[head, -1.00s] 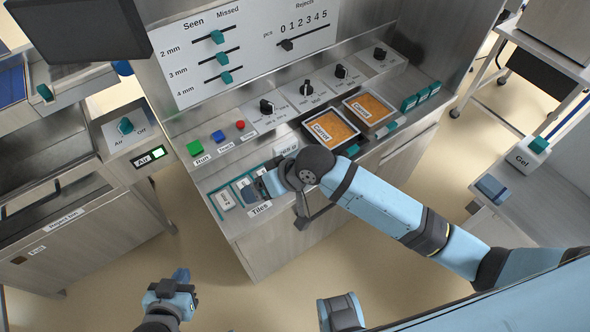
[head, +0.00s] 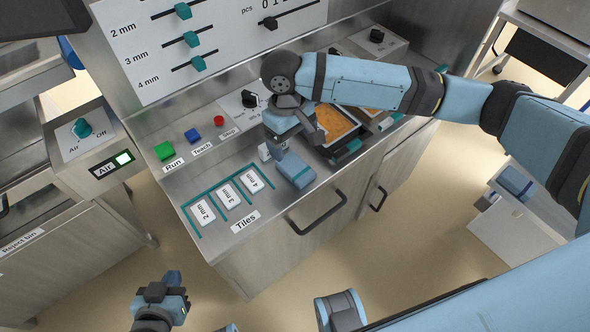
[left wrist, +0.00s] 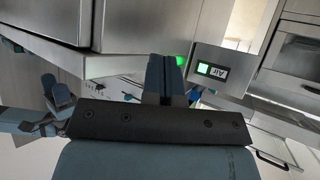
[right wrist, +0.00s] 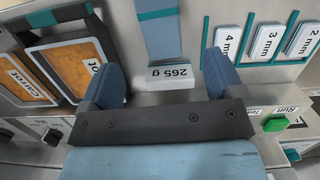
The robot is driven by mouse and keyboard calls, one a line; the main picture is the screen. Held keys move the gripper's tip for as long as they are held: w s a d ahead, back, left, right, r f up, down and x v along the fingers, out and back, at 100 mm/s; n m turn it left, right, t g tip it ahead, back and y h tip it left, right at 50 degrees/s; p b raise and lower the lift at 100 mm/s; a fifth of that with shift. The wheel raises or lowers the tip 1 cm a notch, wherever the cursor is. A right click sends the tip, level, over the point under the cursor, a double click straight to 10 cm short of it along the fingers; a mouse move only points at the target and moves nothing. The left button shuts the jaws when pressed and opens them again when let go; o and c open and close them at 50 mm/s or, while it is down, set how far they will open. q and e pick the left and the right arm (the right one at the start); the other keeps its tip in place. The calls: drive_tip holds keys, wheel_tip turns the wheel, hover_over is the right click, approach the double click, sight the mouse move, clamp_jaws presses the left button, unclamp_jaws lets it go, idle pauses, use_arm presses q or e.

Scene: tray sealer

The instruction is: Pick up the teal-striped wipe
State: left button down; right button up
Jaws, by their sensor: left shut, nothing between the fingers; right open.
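A light blue strip crossed by a teal band, which looks like the teal-striped wipe (right wrist: 158,42), lies on the metal counter in the right wrist view. It is partly cut off by the top edge. My right gripper (right wrist: 163,82) is open above the counter, with its fingers at either side of the strip's near end and the 265 g display (right wrist: 170,76). Nothing is held.
Tile slots marked 2, 3 and 4 mm (head: 229,193) lie left of my right gripper. A carrot tray (head: 334,122) stands close on its right. Run, Teach and Stop buttons (head: 193,135) are behind. A blue block (head: 515,182) sits on the right-hand cart.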

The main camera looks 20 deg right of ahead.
sight(295, 166)
drive_tip(key=f, duration=0.3)
drive_tip(key=f+b, duration=0.1)
drive_tip(key=f, duration=0.2)
drive_tip(key=f+b, duration=0.1)
drive_tip(key=f, duration=0.2)
drive_tip(key=shift+s+d+f, duration=0.1)
drive_tip(key=shift+s+d, duration=0.05)
drive_tip(key=shift+s, duration=0.15)
drive_tip(key=c, duration=1)
